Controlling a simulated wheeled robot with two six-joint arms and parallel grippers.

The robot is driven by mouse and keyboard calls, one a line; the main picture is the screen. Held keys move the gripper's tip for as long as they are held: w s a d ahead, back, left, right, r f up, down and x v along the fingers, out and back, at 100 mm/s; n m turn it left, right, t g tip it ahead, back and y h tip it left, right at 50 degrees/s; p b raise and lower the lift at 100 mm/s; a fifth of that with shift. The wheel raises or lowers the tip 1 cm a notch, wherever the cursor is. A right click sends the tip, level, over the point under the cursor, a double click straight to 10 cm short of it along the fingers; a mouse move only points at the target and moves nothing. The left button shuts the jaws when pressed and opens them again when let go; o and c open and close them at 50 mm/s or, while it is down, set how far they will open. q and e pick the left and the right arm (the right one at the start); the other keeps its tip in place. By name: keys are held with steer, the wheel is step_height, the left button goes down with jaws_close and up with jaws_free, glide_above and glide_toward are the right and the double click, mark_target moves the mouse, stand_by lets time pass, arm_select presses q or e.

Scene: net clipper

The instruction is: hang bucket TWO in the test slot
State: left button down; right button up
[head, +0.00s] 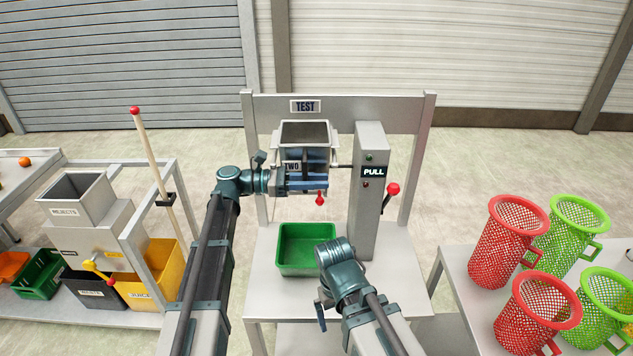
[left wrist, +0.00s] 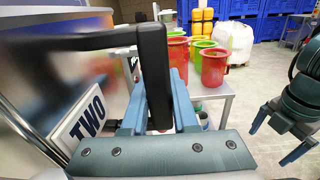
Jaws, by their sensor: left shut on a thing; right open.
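Bucket TWO (head: 305,133) is a grey metal box, open at the top, upright under the TEST sign (head: 305,107). Its TWO plate (left wrist: 85,122) shows at the left of the left wrist view. My left gripper (head: 313,172) is in front of the bucket. Its blue fingers are shut on the bucket's black handle (left wrist: 154,75). The bucket is at the test frame (head: 420,160), left of the PULL column; I cannot tell whether the frame bears it. A red tip (head: 320,199) shows below the gripper. My right gripper (left wrist: 285,128) is open and empty, low and to the right.
A green tray (head: 308,268) stands on the test bench below the bucket. The PULL column (head: 370,215) has a red-knobbed lever (head: 392,189). Red and green mesh baskets (head: 508,240) stand on the right table. A rejects hopper (head: 77,200) and yellow bin (head: 165,262) are at left.

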arm_select(q)
steer(key=shift+w+f+b, duration=0.1)
steer(key=shift+w+b, duration=0.35)
steer(key=shift+w, duration=0.2)
arm_select(e)
steer(key=shift+s+f, duration=0.15)
steer(key=shift+f, duration=0.1)
arm_select(q)
steer(key=shift+f, duration=0.1)
steer(key=shift+f+b, duration=0.5)
steer(key=shift+f, duration=0.15)
steer(key=shift+w+f, duration=0.1)
steer(key=shift+f, duration=0.05)
arm_select(e)
steer(key=shift+w+f, duration=0.45)
steer(key=shift+f, duration=0.3)
arm_select(q)
steer(key=c, duration=0.6)
jaws_free()
steer(key=shift+s, duration=0.2)
